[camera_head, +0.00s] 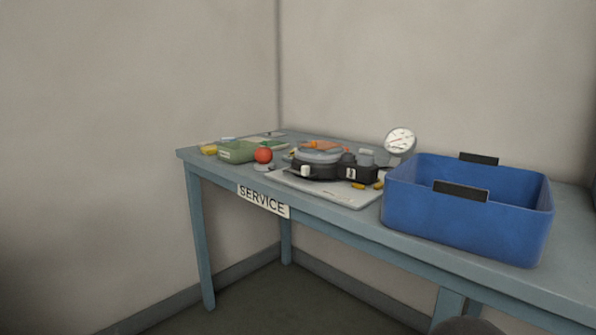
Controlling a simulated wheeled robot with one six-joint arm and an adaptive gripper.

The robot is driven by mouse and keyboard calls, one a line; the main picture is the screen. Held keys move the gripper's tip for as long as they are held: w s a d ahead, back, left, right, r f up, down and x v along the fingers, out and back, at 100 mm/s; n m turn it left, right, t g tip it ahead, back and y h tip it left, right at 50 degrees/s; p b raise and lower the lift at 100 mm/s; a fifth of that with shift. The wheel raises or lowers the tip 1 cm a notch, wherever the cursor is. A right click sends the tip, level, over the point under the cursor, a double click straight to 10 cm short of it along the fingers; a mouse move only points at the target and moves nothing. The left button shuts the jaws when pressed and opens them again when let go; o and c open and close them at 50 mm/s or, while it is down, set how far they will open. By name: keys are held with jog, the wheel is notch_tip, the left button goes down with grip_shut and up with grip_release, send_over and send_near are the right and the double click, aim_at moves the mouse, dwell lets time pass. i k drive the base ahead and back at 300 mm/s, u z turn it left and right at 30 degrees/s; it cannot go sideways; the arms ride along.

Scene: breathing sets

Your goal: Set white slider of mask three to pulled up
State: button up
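A breathing mask (322,165) with a dark body and an orange and grey upper part lies on a light board (335,192) on the table. A small white piece (305,171) sticks out at its front left; I cannot tell whether it is the white slider or how it is set. No number on the mask can be read. My gripper is not in view.
The blue-grey table (420,240) bears a "SERVICE" label (263,200). A blue crate (465,218) with dark handles stands right of the board. A round gauge (400,140) stands behind. A green tray (238,152) and a red ball (263,155) are at left.

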aim_at(305, 169)
jog(key=u, duration=1.65)
jog(key=i, duration=0.95)
jog(key=z, duration=1.3)
